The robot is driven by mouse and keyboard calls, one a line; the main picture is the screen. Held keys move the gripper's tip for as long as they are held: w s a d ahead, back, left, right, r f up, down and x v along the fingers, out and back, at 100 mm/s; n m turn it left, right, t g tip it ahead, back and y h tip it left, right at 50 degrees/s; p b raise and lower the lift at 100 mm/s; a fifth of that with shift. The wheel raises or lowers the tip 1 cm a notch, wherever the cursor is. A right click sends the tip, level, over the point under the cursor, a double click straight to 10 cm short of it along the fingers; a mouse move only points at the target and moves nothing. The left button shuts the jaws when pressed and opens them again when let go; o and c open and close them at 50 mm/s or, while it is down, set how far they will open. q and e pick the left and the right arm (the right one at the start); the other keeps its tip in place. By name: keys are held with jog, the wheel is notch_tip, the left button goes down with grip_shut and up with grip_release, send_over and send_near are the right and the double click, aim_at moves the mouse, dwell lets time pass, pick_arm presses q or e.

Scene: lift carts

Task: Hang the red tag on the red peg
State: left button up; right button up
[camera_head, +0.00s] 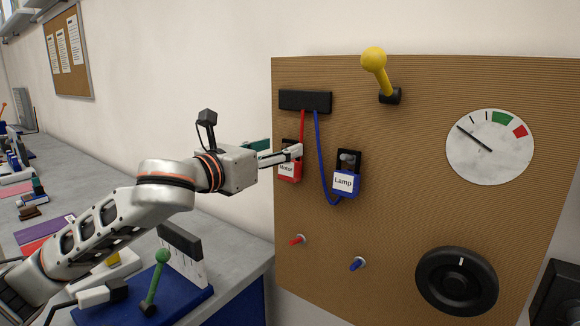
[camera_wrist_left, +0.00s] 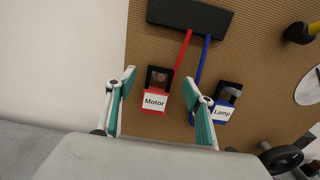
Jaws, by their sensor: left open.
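The red tag (camera_head: 289,172), labelled "Motor", hangs on the brown panel at the upper left, with a black loop at its top. In the left wrist view the red tag (camera_wrist_left: 155,102) lies between my left fingers. My left gripper (camera_head: 281,151) is open in front of the tag and partly hides its top; it also shows in the left wrist view (camera_wrist_left: 158,80). I cannot tell whether a finger touches the tag. The red peg (camera_head: 297,240) sticks out of the panel below the tag and is bare. My right gripper is out of view.
The blue tag (camera_head: 346,185), labelled "Lamp", hangs just right, with a blue cord (camera_head: 323,165) looping beside it. A blue peg (camera_head: 357,264), yellow lever (camera_head: 376,68), gauge (camera_head: 490,147) and black knob (camera_head: 457,281) are also on the panel. A grey table (camera_head: 235,262) is at left.

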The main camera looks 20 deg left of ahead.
aim_at(283, 146)
pick_arm(q)
jog(key=x, duration=0.3)
jog(key=shift+w+d+f, duration=0.1)
jog(key=shift+w+d, duration=0.05)
jog(key=c, duration=1.3)
